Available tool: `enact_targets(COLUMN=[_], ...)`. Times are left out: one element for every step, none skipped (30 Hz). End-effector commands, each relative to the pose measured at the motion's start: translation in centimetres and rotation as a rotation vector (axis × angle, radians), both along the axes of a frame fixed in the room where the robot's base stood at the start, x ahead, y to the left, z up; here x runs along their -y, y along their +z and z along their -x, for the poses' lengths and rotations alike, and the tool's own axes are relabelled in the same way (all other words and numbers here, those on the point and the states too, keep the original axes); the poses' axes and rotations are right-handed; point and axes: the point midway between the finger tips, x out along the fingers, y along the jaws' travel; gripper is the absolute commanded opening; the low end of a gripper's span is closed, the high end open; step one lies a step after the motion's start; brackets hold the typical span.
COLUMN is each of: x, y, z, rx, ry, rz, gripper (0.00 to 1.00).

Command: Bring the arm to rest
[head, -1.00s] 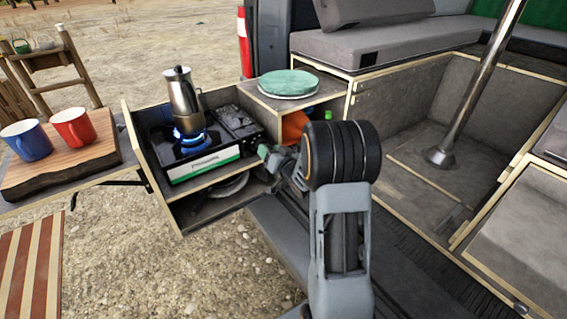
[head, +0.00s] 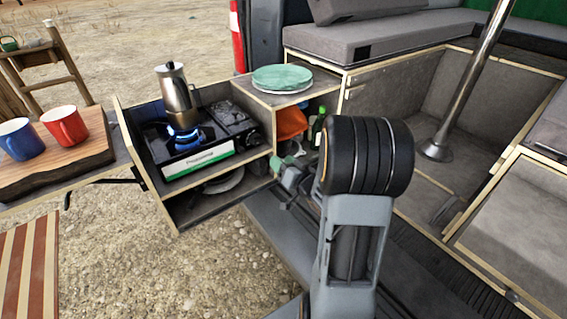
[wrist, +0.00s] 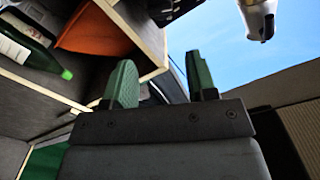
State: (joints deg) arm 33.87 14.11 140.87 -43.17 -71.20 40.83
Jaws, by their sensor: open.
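My arm (head: 352,200) stands in front of the van's kitchen unit in the head view. My gripper (head: 288,172) shows only in part there, behind and left of the thick black joint, near the right end of the unit. In the wrist view my gripper (wrist: 163,88) has two green-padded fingers standing apart with nothing between them. The fingers point up toward the underside of the shelf and the sky.
A gas stove (head: 196,146) with a lit blue flame carries a moka pot (head: 177,92). Green plates (head: 283,79) lie on the unit's top. A bottle (head: 319,127) and an orange item (head: 291,122) sit in the cubby. Mugs (head: 65,126) stand on a board at left. A metal post (head: 470,80) rises at right.

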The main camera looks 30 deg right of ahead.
Motion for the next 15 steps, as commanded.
enact_targets(x=[0.0, 0.0, 0.0, 0.0, 0.0, 0.0, 0.0, 0.0, 0.0, 0.1, 0.2, 0.4, 0.7, 1.1, 1.8], y=[0.0, 0.0, 0.0, 0.0, 0.0, 0.0, 0.0, 0.0, 0.0, -0.2, -0.5, -1.1, -1.7, -2.4, -3.6], z=[0.0, 0.0, 0.0, 0.0, 0.0, 0.0, 0.0, 0.0, 0.0, 0.0, 0.0, 0.0, 0.0, 0.1, 0.3], rx=[0.0, 0.0, 0.0, 0.0, 0.0, 0.0, 0.0, 0.0, 0.001, -0.009, -0.025, -0.058, -0.09, -0.131, -0.197], ry=[0.0, 0.0, 0.0, 0.0, 0.0, 0.0, 0.0, 0.0, 0.0, -0.004, -0.009, -0.022, -0.038, -0.058, -0.088], rz=[0.0, 0.0, 0.0, 0.0, 0.0, 0.0, 0.0, 0.002, 0.01, 0.022, 0.036, 0.056, 0.074, 0.092, 0.122], gripper=[0.52, 0.52, 0.52, 0.52, 0.52, 0.52, 0.52, 0.52, 0.52, 0.52, 0.52, 0.52, 0.52, 0.52, 0.52])
